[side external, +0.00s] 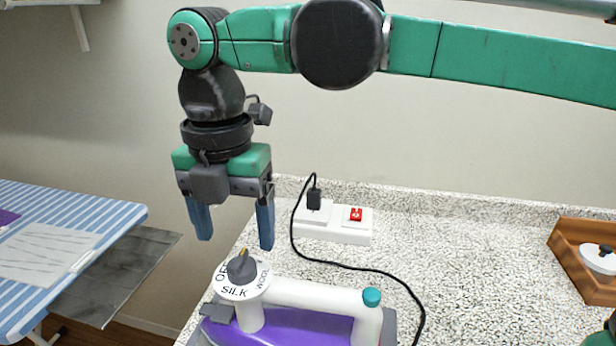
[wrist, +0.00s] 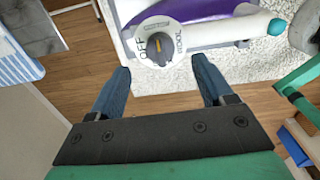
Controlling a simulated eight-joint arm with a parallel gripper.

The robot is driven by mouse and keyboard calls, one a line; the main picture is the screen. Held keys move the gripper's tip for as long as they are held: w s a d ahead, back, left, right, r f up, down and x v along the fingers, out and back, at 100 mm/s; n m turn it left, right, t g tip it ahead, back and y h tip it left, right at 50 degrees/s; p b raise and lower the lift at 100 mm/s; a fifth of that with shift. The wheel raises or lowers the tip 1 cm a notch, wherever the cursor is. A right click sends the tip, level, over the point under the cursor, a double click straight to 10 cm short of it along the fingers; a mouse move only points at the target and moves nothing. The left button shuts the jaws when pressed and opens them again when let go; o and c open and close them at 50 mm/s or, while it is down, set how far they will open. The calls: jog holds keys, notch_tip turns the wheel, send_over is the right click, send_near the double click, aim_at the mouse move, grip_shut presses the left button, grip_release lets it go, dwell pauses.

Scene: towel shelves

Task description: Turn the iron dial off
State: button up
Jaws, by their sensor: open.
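The iron has a purple body (side external: 290,325) and a white handle (side external: 310,295), and lies at the counter's near left. Its dial knob (side external: 241,268) is dark grey with a yellow mark, on a white disc lettered OFF, SILK and WOOL. The knob also shows in the wrist view (wrist: 158,49), with OFF to its left and WOOL to its right. The mark does not point at OFF there. My gripper (side external: 235,243) is open and empty, pointing down above the dial. In the wrist view its fingertips (wrist: 161,66) are spread, with the dial between and just beyond them.
A white power strip (side external: 340,235) with a red switch (side external: 356,214) and black plug (side external: 314,199) stands behind the iron. A black cord (side external: 365,268) curves along the counter. A striped ironing board (side external: 110,215) is left. A wooden tray (side external: 568,262) is right.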

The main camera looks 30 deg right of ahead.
aim_at(240, 258)
jog(key=shift+f, duration=1.95)
grip_shut()
